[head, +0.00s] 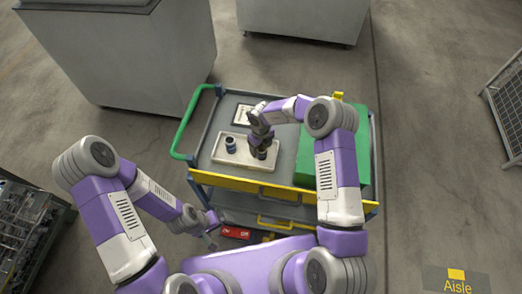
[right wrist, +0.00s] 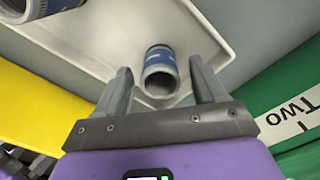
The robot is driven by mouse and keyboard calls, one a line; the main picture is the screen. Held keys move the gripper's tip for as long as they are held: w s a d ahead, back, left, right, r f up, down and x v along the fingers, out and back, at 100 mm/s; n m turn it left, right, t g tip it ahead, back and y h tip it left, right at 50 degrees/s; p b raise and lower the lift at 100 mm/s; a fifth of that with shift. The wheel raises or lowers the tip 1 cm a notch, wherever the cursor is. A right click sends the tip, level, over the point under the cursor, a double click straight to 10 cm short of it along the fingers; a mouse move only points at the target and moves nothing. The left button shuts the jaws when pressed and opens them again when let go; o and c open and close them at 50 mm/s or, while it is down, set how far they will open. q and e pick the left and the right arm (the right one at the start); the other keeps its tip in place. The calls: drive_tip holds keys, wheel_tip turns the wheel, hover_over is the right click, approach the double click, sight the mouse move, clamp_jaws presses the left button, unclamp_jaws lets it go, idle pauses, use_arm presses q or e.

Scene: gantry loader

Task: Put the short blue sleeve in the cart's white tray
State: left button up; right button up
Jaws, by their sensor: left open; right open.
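The white tray (head: 218,157) lies on the cart's grey top. A blue sleeve (right wrist: 161,62) with a pale metal rim stands in a corner of the tray (right wrist: 212,58). My right gripper (right wrist: 160,76) is open above it, its fingertips on either side of the sleeve in the picture; contact does not show. In the head view this gripper (head: 262,145) partly hides that sleeve. A second blue sleeve (head: 230,145) stands in the tray's left part, cut off in the right wrist view (right wrist: 36,8). Which is shorter is unclear. My left gripper (head: 210,229) is open, low before the cart.
The cart has a green handle (head: 184,128) and a yellow front edge (head: 235,183). A green box (head: 363,150) stands on its right side. A framed card (head: 242,114) lies behind the tray. Grey cabinets (head: 130,55) stand behind; a red item (head: 236,232) lies low in front.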

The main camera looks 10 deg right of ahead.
sight(261, 148)
wheel_tip(261, 148, up, 9)
drive_tip(key=shift+r, duration=0.1)
idle(0.7)
